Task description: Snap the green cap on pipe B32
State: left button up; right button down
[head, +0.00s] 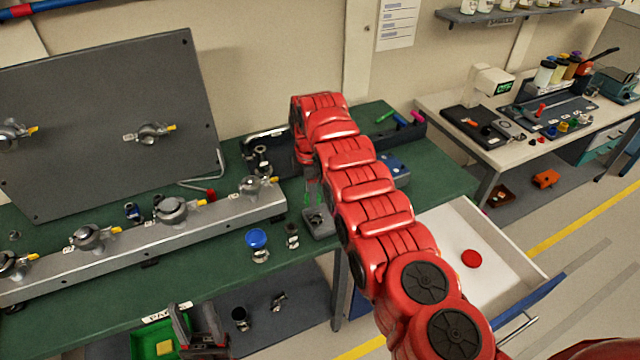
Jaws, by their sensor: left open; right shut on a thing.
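My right arm reaches across the bench, and its gripper (312,190) points down over a small grey block (319,222). My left gripper (198,318) is open and empty at the lower left, over the parts tray. No B32 label is readable.
A metal rail (150,252) with several valves runs along the green bench, before a tilted grey panel (110,120). A parts tray with green inside (146,344) lies below. An open drawer (510,275) holding a red disc (472,259) juts out at right.

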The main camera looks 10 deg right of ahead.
aim_at(290, 228)
jog(key=shift+a+n, duration=0.45)
jog(key=shift+n, duration=0.05)
jog(key=shift+s+a+r+n+p, duration=0.15)
jog(key=shift+a+n+p, duration=0.15)
jog(key=shift+n+p, duration=0.2)
jog(key=shift+s+a+f+n+p, duration=0.25)
jog(key=shift+a+f+n+p, duration=0.15)
jog(key=shift+a+n, duration=0.5)
jog(key=shift+s+a+f+n+p, duration=0.3)
jog(key=shift+a+f+n, duration=0.15)
jog(key=shift+a+n, duration=0.5)
jog(key=shift+s+a+f+n+p, duration=0.35)
jog(key=shift+a+n, duration=0.25)
jog(key=shift+n, duration=0.55)
notch_tip(290, 228, down, 5)
jog(key=b, duration=0.4)
jog(key=shift+w, duration=0.15)
jog(key=shift+f+b, duration=0.55)
jog(key=shift+b, duration=0.05)
jog(key=shift+c, duration=1.1)
grip_release()
